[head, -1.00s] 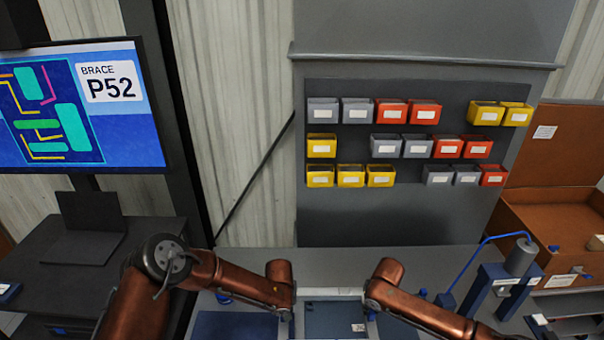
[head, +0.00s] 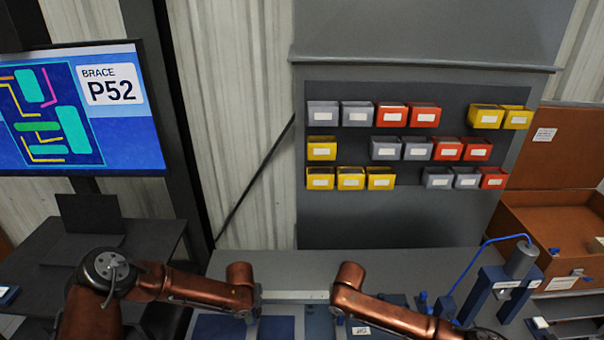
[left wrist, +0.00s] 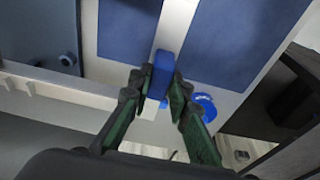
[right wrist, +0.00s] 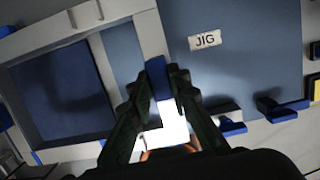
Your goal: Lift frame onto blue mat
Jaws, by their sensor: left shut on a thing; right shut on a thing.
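The pale frame shows in the head view as a light far bar (head: 295,296) between my two hands. In the left wrist view one of its bars (left wrist: 175,28) crosses over the blue mat (left wrist: 235,40), whose left part also shows in the head view (head: 225,327). My left gripper (left wrist: 158,88) is shut on a blue grip tab (left wrist: 161,70) at a frame corner. My right gripper (right wrist: 160,85) is shut on another blue tab (right wrist: 158,72) above a white corner piece (right wrist: 168,125). Fingertips are hidden in the head view; the frame's height cannot be told.
A blue-grey plate labelled JIG (right wrist: 245,70) lies right of the frame. A blue clamp stand (head: 495,290) is on the bench at right. Bins (head: 400,148) hang on the back panel. A brown box (head: 555,220) stands far right. A dark side table (head: 110,240) is at left.

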